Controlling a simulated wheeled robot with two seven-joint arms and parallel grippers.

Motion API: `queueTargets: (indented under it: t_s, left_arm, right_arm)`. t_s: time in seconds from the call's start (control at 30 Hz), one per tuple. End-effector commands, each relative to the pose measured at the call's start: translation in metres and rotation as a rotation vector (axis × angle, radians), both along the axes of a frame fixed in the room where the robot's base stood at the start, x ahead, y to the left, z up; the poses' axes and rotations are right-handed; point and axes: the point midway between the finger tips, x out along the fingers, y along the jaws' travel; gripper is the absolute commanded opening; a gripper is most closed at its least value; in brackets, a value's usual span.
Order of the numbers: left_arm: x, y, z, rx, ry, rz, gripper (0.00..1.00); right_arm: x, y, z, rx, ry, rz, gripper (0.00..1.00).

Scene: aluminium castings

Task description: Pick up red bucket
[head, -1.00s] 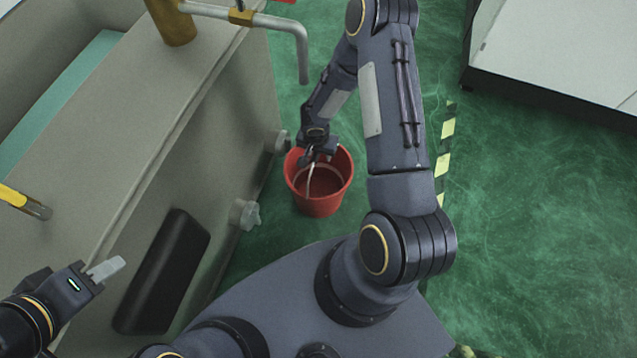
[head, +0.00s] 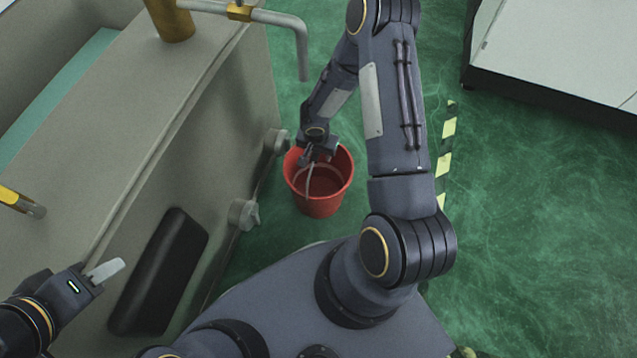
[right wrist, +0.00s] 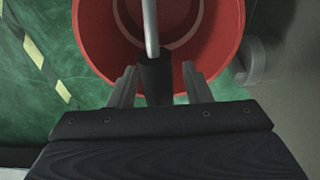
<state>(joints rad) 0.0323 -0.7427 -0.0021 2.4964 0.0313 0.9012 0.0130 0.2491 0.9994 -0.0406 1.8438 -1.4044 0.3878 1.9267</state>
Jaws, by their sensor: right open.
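The red bucket (head: 320,203) stands upright on the green floor, close to the side of the grey-beige basin. It also shows in the right wrist view (right wrist: 95,40), with its pale wire handle (right wrist: 151,30) and dark handle grip (right wrist: 155,78). My right gripper (head: 308,158) is over the bucket's rim at its far side. In the right wrist view my right gripper (right wrist: 160,78) is open, with one finger on each side of the dark grip, apart from it. My left gripper (head: 105,270) is at the lower left beside the basin, far from the bucket; its opening cannot be made out.
The grey-beige basin (head: 205,120) fills the left, with round knobs (head: 243,214) on its side near the bucket. A bent pipe (head: 302,45) overhangs at the top. A white-topped cabinet (head: 560,50) stands at upper right. The floor at right is clear, past yellow-black tape (head: 443,165).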

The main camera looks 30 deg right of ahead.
Motion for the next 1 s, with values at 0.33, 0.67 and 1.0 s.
queueTargets:
  t_s: [0.33,0.67,1.0]
  left_arm:
    - [0.0,0.0001,0.0001,0.0,0.0,0.0,0.36]
    - [0.0,0.0001,0.0001,0.0,0.0,0.0,0.36]
    - [0.0,0.0,0.0007,0.0,0.0,0.0,0.36]
  right_arm:
    - [0.0,-0.0001,0.0002,0.0,0.0,0.0,0.26]
    - [0.0001,-0.0001,0.0001,0.0,0.0,0.0,0.0]
    - [0.0004,0.0,0.0008,0.0,-0.001,0.0,0.0]
